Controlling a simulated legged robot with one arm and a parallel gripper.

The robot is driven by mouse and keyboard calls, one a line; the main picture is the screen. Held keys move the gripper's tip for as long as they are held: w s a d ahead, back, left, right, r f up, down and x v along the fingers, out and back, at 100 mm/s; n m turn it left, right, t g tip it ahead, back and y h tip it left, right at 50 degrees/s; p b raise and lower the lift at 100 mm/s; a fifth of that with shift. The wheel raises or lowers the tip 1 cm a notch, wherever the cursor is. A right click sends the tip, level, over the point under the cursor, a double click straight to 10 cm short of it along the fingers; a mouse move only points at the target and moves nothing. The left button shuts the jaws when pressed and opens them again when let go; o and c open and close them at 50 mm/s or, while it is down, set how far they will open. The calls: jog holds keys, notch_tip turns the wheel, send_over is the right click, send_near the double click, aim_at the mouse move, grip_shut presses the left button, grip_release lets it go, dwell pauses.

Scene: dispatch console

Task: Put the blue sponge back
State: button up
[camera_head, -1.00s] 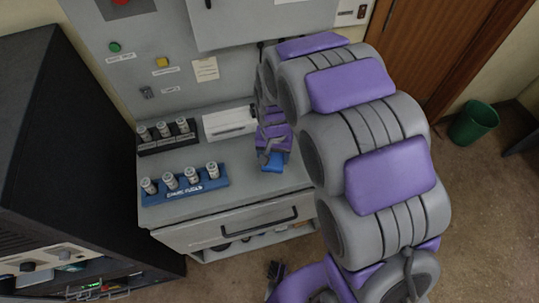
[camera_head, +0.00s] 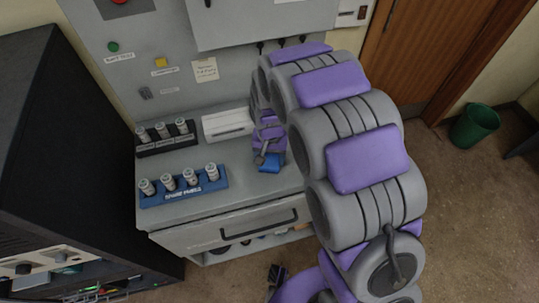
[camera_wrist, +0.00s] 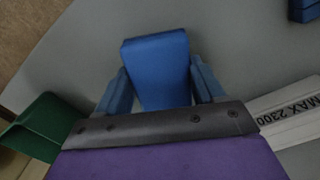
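The blue sponge (camera_head: 269,163) is at the grey counter's right part, just under my gripper (camera_head: 265,155) in the head view. In the wrist view the sponge (camera_wrist: 157,70) stands out between the two blue fingers of my gripper (camera_wrist: 162,85), reaching past their tips. One finger is close along each side of it. Whether the fingers press on it or only flank it, I cannot tell. The sponge's lower end is hidden behind the dark gripper bar.
A blue rack (camera_head: 183,187) of fuses and a black rack (camera_head: 167,142) stand on the counter (camera_head: 215,150) to the left. A white box (camera_head: 228,125) lies behind. A handled drawer (camera_head: 225,230) is below. A green bin (camera_head: 475,124) is on the floor.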

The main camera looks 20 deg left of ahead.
aim_at(270, 157)
jog(key=o, duration=0.4)
jog(key=shift+c, duration=0.2)
notch_tip(270, 157, up, 12)
jog(key=p, duration=0.2)
jog(key=shift+w, duration=0.15)
